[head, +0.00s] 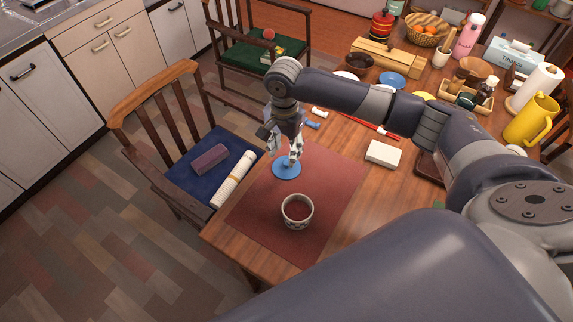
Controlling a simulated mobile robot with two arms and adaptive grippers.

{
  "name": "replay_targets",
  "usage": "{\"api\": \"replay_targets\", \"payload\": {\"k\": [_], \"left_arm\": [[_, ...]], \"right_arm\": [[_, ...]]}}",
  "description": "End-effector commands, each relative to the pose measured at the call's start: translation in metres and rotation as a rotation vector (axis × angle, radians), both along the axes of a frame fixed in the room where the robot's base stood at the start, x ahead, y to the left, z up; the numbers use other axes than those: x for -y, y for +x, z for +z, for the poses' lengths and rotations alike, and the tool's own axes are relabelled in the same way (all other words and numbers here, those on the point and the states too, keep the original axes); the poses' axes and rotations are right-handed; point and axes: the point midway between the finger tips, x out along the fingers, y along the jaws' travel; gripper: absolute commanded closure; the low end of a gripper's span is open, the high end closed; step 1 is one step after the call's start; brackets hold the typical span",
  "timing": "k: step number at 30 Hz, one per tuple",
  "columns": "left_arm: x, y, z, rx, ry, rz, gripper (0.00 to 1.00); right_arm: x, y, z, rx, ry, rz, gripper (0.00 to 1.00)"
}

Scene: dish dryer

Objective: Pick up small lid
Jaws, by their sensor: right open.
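The small lid (287,172) looks like a blue round disc lying on the red-brown placemat (330,197). My right gripper (291,160) points down right above the lid, with its open fingers at or just over the lid's middle. The fingers hide part of the lid, and I cannot tell whether they touch it. A patterned cup (297,211) with dark reddish contents stands upright on the placemat, just nearer than the lid. My left gripper is not in view.
A white box (383,153) lies right of the placemat. A wooden box (387,60), a fruit basket (427,30), a yellow pitcher (531,119) and a paper towel roll (537,86) crowd the table's far side. A chair (186,137) with a blue cushion stands at the left edge.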

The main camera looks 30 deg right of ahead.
Motion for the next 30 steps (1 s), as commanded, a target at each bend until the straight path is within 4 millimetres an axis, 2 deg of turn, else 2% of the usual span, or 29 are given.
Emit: {"api": "replay_targets", "payload": {"k": [4, 9, 12, 17, 21, 22, 24, 27, 30], "left_arm": [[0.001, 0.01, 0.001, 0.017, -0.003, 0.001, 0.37], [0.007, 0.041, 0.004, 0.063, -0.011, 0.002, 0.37], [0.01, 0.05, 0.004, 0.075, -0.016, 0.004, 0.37], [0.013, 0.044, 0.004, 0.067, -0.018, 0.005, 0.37], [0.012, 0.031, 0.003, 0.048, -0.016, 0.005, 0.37], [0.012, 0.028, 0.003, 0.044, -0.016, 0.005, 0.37], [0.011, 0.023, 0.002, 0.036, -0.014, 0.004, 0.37], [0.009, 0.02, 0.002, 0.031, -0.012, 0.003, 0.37], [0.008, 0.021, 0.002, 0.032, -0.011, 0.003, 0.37]], "right_arm": [[0.002, 0.001, -0.011, -0.002, -0.001, -0.002, 0.58], [0.01, 0.004, -0.036, -0.002, -0.002, -0.002, 0.58], [0.008, 0.004, -0.049, -0.001, -0.001, 0.0, 0.58], [0.008, 0.004, -0.056, 0.001, -0.001, 0.0, 0.58], [0.008, 0.004, -0.056, 0.001, -0.001, 0.001, 0.58], [0.008, 0.004, -0.056, 0.001, -0.001, 0.001, 0.61], [0.008, 0.004, -0.056, 0.001, -0.001, 0.001, 0.77], [0.008, 0.004, -0.056, 0.001, -0.001, 0.001, 0.95], [0.008, 0.004, -0.056, 0.001, -0.001, 0.0, 0.96]]}}
